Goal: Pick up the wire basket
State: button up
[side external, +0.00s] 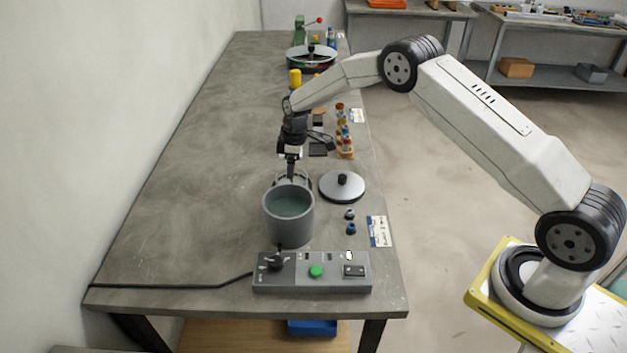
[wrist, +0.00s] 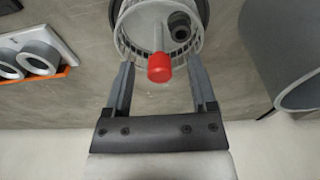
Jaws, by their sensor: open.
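The wire basket (wrist: 132,32) is a round, light grey mesh basket in the wrist view. An upright rod with a red knob (wrist: 159,68) rises from it, and a dark round part (wrist: 180,24) sits inside. My gripper (wrist: 161,58) is open, with a finger on each side of the knob and rod; I cannot tell if either touches. In the side view, my gripper (side external: 291,178) points down just behind the grey pot (side external: 289,222). The basket (side external: 278,181) is mostly hidden there by the gripper and pot.
The pot, holding teal liquid, stands close by and also shows at the right of the wrist view (wrist: 285,85). A lid (side external: 342,186) lies to its right. A control box (side external: 311,273) stands in front. The bench's left side is clear.

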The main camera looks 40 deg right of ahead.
jog(key=shift+f, duration=0.35)
grip_shut()
dwell(0.3)
dwell(1.2)
